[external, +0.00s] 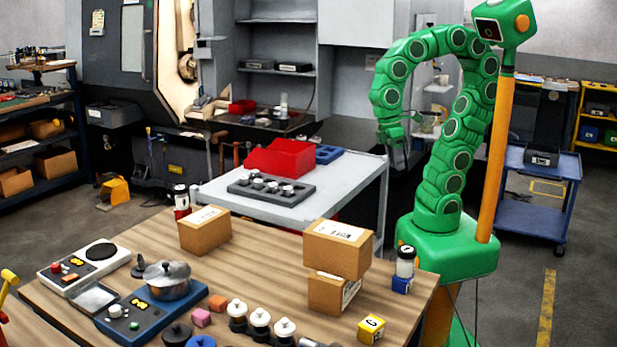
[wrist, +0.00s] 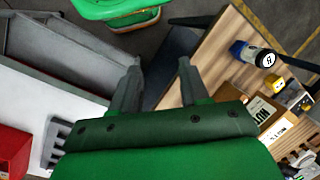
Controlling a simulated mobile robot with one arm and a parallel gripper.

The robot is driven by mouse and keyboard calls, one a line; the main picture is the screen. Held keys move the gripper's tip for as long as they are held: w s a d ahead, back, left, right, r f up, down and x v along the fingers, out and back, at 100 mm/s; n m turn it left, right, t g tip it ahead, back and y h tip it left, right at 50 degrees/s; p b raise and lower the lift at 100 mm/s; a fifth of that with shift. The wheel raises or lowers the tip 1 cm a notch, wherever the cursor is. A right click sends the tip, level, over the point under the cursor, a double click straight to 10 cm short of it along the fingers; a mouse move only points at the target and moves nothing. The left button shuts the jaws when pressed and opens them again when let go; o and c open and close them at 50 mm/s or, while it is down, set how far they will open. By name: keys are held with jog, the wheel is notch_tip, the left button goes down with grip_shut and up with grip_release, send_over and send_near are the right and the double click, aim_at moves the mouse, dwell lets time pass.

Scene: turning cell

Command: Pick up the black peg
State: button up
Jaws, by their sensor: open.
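I cannot make out the black peg for certain. A dark knob-like piece (external: 138,266) stands at the left of the wooden table, and a dark round piece (external: 177,333) lies at its front edge. Several white-topped pieces with dark bases, one of them here (external: 260,322), stand in a row at the front. My gripper (external: 396,150) hangs in the air by the right end of the grey cart, beyond the wooden table. In the wrist view my gripper (wrist: 156,85) is open, with nothing between its fingers.
The wooden table (external: 270,270) holds cardboard boxes (external: 337,248), a steel pot (external: 167,280), a scale (external: 84,265) and a black-and-white bottle (external: 405,262). The grey cart (external: 345,180) holds a red bin (external: 281,158) and a dark tray (external: 271,190). A blue trolley (external: 538,200) stands at right.

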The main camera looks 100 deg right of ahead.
aim_at(260, 309)
jog(key=w+a+r+m+y, duration=0.35)
jog(key=w+a+y, duration=0.25)
jog(key=w+a, duration=0.6)
jog(key=w+a+r+m+y, duration=0.3)
jog(key=w+a+m+y, duration=0.15)
jog(key=w+a, duration=0.7)
jog(key=w+a+m+t+y, duration=0.1)
jog(key=w+a+m+y, duration=0.35)
jog(key=w, duration=0.35)
jog(key=w+f+m+t, duration=0.3)
jog(key=w+m, duration=0.1)
jog(key=w, duration=0.4)
jog(key=w+f+m+t, duration=0.2)
jog(key=w+f+m, duration=0.2)
jog(key=w, duration=0.3)
jog(key=shift+y, duration=0.3)
jog(key=f, duration=1.8)
jog(key=shift+a+f, duration=0.2)
jog(key=shift+a, duration=0.05)
jog(key=shift+x, duration=3.9)
jog(key=shift+w+r, duration=0.1)
jog(key=shift+r, duration=0.05)
grip_shut()
